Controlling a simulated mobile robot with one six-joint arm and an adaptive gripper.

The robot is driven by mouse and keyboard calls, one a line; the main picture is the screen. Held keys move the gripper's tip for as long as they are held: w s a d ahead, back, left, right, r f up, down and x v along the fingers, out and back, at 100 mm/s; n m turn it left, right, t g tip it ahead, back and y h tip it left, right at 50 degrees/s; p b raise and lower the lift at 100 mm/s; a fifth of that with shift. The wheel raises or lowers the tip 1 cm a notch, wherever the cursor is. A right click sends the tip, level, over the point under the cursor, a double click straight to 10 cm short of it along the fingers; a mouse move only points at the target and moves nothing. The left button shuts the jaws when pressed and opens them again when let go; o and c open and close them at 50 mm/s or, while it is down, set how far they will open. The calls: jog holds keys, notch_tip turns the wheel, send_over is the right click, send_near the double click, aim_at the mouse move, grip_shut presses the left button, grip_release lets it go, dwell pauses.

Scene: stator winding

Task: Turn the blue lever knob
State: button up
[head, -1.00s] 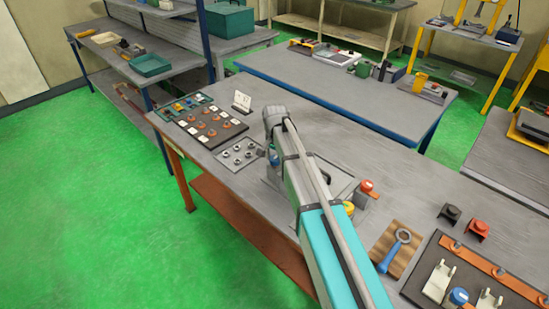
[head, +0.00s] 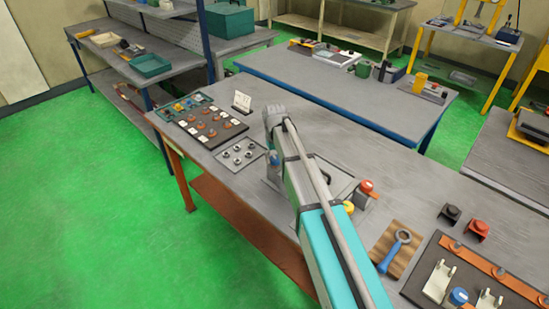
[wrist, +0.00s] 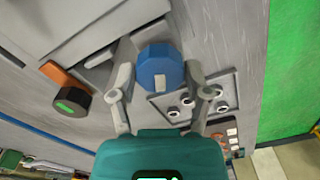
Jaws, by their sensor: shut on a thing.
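The blue lever knob (wrist: 160,68) is a short, faceted blue piece with a pale rectangular mark on its face. In the wrist view it sits between the two grey fingers of my gripper (wrist: 160,80), which are shut on it from both sides. In the head view only a small blue bit of the knob (head: 274,158) shows beside my arm. My arm hides the rest of the knob and the gripper fingers there.
A plate with several round studs (head: 239,153) and a dark board of parts (head: 208,124) lie left of my arm. A red-topped piece (head: 367,186) and a yellow one (head: 349,207) stand close on its right. A blue wrench (head: 394,250) lies nearer.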

jog(key=n, duration=0.4)
jog(key=shift+s, duration=0.1)
dwell(0.3)
jog(key=o, duration=1.1)
jog(key=shift+f, duration=0.1)
